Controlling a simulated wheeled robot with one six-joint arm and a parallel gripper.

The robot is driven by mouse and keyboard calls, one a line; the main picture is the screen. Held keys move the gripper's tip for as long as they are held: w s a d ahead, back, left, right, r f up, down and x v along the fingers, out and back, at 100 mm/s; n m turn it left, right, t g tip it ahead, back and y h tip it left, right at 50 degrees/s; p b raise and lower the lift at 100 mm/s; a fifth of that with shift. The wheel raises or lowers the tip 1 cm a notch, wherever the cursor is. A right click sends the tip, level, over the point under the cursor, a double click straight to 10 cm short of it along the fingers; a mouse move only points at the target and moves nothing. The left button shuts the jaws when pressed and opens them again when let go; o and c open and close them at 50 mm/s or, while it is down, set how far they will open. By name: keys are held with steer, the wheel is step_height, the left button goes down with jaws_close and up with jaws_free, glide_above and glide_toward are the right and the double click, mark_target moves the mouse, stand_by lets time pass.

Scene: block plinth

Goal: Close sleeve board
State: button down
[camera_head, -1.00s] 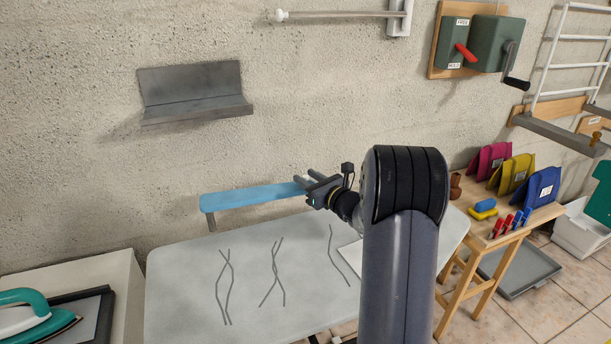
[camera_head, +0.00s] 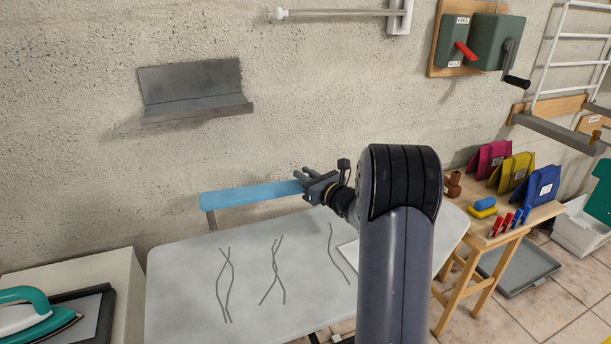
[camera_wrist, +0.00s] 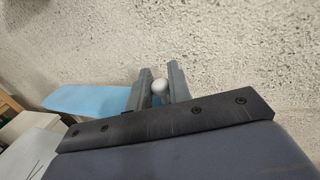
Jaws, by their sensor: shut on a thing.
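The sleeve board (camera_head: 250,195) is a long light-blue padded board along the wall, raised above the back edge of the grey ironing board (camera_head: 190,290). A post holds up its left end. My gripper (camera_head: 304,174) is at the board's right end. In the wrist view the sleeve board (camera_wrist: 90,100) runs off to the left behind my gripper (camera_wrist: 160,88). The fingers are shut on a small pale round knob (camera_wrist: 160,86) between them.
A grey wall shelf (camera_head: 195,92) is above the sleeve board. An iron (camera_head: 35,312) stands on a cabinet at the left. A wooden table (camera_head: 500,235) with coloured pouches stands at the right. Dark wavy lines mark the ironing board's top.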

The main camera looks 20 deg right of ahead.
steer(key=shift+w, duration=0.1)
steer(key=shift+w+r+n+g+y+p, duration=0.15)
steer(key=shift+w+n+g+y+p, duration=0.35)
steer(key=shift+w+y, duration=0.6)
steer(key=shift+w, duration=0.15)
steer(key=c, duration=1.4)
jaws_free()
steer(key=shift+w, duration=0.15)
steer(key=shift+c, duration=0.2)
steer(key=shift+o, duration=0.2)
steer(key=b+v, duration=0.1)
steer(key=v, duration=1)
steer(key=shift+a, duration=0.15)
